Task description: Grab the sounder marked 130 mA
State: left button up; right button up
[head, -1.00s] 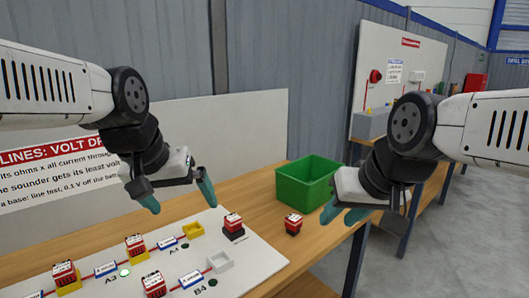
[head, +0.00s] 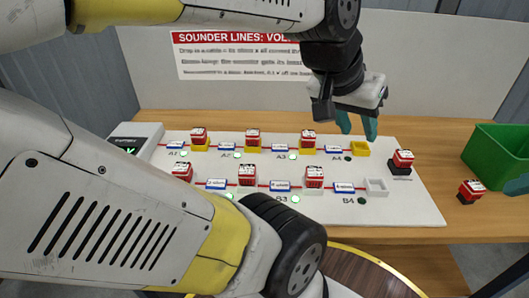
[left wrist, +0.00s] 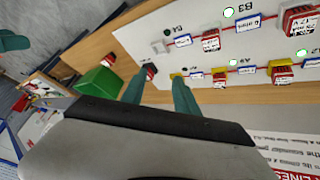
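Small red sounders with white labels stand on the white board (head: 425,205); the current markings are too small to read, so I cannot tell which is 130 mA. Row A holds three, the rightmost (head: 308,140) by A3. Row B holds three, the rightmost (head: 314,177) by B3. Another sounder (head: 402,158) sits on a black base at the board's right. One more (head: 471,190) stands on the wood beside the board. My left gripper (head: 357,128) is open and empty above the yellow A4 base. In the left wrist view, a teal finger (left wrist: 12,41) at the left edge seems my right gripper's.
The yellow A4 base (head: 361,149) and white B4 base (head: 376,187) are empty. A green bin (head: 490,150) stands at right. A meter box (head: 135,140) is at the board's left. My own arm link covers the lower left.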

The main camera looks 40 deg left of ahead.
aim_at(252, 137)
jog(key=k+u, duration=0.1)
jog(key=u, duration=1.55)
